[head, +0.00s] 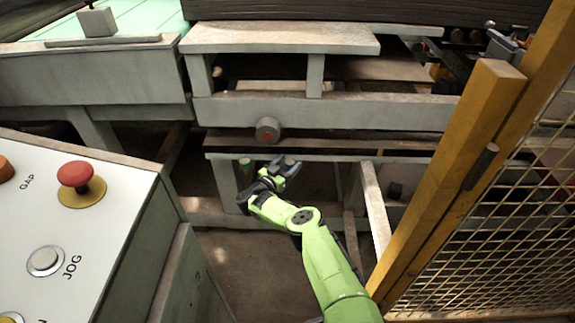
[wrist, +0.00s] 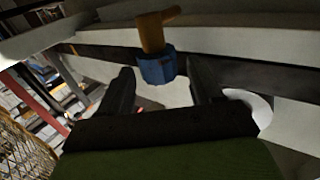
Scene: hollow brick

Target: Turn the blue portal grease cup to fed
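The blue grease cup (wrist: 157,69) shows in the wrist view as a faceted blue collar. A brass-orange stem with a side handle (wrist: 152,33) rises from it, the handle pointing right. My gripper (wrist: 161,70) is open, one finger on each side of the cup in the picture. A gap shows on both sides, and I cannot tell how deep the cup sits between the fingers. In the head view my gripper (head: 284,168) is under the machine's front beam; I cannot make out the blue cup there.
A control panel (head: 110,190) stands at left. A yellow post with mesh guard (head: 450,180) stands at right.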

